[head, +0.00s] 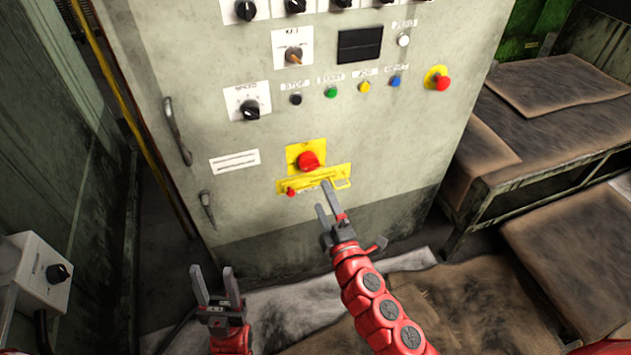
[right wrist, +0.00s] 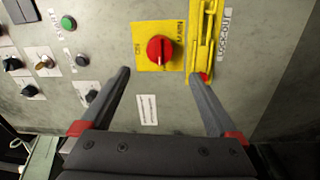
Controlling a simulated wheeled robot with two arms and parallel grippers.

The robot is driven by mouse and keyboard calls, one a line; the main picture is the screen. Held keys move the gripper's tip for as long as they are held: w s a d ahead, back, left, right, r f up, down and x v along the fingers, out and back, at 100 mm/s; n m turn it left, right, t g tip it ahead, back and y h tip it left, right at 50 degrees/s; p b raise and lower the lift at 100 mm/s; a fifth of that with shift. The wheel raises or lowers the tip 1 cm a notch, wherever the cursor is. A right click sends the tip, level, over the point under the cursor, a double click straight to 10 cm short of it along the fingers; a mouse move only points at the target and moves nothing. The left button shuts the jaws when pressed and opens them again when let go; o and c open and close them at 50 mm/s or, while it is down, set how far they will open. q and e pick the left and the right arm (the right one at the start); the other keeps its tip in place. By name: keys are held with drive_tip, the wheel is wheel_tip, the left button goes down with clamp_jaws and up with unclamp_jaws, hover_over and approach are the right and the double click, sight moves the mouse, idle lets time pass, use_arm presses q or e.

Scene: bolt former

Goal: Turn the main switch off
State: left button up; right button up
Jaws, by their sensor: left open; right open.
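The main switch is a red rotary knob (head: 308,161) on a square yellow plate on the grey cabinet front. The knob also shows in the right wrist view (right wrist: 160,49), with "MAIN" lettering at the plate's edge. A yellow lockout bar (head: 325,178) with a small red part is mounted just below the plate. My right gripper (head: 324,197) is open and empty, just below the lockout bar. In the right wrist view its open fingers (right wrist: 160,75) point at the cabinet, with the knob ahead between their lines. My left gripper (head: 213,272) is open and empty, low at the cabinet's foot.
A red stop button (head: 441,81) on a yellow disc sits higher at the right. Several coloured buttons and black selector knobs (head: 249,108) are above the switch. Cabinet handles (head: 177,132) stick out at the left. A bench with brown sheets (head: 560,85) stands at the right.

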drive_tip(key=v, duration=0.6)
drive_tip(key=shift+s, duration=0.4)
drive_tip(key=shift+d, duration=0.1)
